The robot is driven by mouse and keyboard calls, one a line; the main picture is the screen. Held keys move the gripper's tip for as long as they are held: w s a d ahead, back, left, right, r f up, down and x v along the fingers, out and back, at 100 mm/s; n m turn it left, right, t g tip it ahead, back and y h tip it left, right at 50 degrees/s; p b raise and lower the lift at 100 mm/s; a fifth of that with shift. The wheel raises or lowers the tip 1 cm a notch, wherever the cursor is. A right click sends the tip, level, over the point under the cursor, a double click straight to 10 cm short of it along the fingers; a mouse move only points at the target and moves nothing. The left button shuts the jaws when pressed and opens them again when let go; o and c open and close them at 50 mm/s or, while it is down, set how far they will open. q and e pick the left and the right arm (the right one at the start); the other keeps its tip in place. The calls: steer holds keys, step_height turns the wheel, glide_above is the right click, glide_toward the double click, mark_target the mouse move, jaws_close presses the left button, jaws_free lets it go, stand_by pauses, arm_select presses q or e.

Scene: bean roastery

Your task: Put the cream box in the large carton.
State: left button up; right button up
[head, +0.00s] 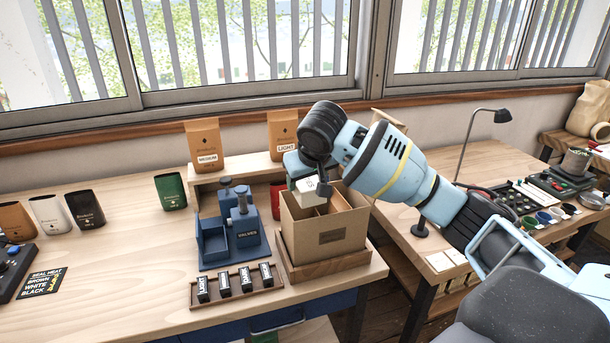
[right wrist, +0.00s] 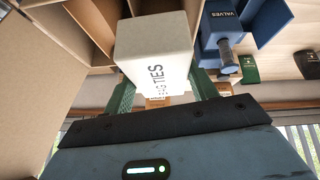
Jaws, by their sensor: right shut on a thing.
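The cream box (head: 306,188) is held by my right gripper (head: 309,178), which is shut on it at the mouth of the large carton, towards its back left. In the right wrist view the cream box (right wrist: 152,45) shows dark lettering and sits between my green fingers. The large carton (head: 322,240) is brown, open-topped and split by inner dividers; its walls also show in the right wrist view (right wrist: 35,75). The lower part of the box is hidden in the head view, and I cannot tell how deep it sits. My left gripper is not in view.
The carton stands in a wooden tray (head: 330,268) near the bench's right end. A blue valve holder (head: 232,243) and a rack of small black-labelled items (head: 238,290) are close on its left. Bags stand on a shelf behind. The bench's left middle is mostly clear.

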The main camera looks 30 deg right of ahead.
steer(key=shift+f, duration=3.05)
steer(key=o, duration=1.1)
steer(key=shift+f, duration=0.1)
steer(key=shift+o, duration=0.2)
